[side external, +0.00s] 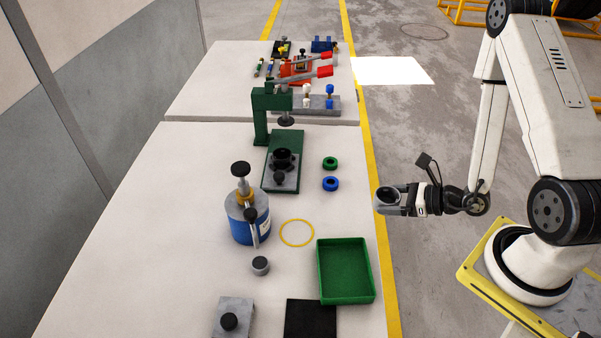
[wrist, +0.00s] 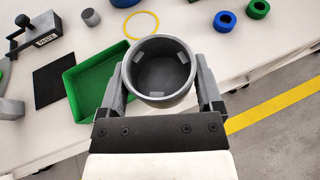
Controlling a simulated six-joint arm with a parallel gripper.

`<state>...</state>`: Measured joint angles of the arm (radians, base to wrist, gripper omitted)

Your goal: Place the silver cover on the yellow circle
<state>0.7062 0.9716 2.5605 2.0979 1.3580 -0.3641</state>
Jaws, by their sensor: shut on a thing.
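The silver cover (wrist: 161,76) is a grey round cup shape with its open side facing the wrist camera. My gripper (wrist: 160,92) is shut on it, with one finger on each side. In the side view, my gripper (side external: 397,199) holds the cover (side external: 387,196) out past the table's right edge, over the floor side. The yellow circle (side external: 283,241) is a thin ring on the white table, left of my gripper and above the green tray in the picture. It also shows in the wrist view (wrist: 126,30), beyond the cover, with nothing on it.
A green tray (side external: 345,242) lies near the table's right edge. A blue canister (side external: 239,226) stands left of the circle, with a small grey cylinder (side external: 260,265) nearby. Green (side external: 330,163) and blue (side external: 330,184) rings and a green press (side external: 261,118) are farther back.

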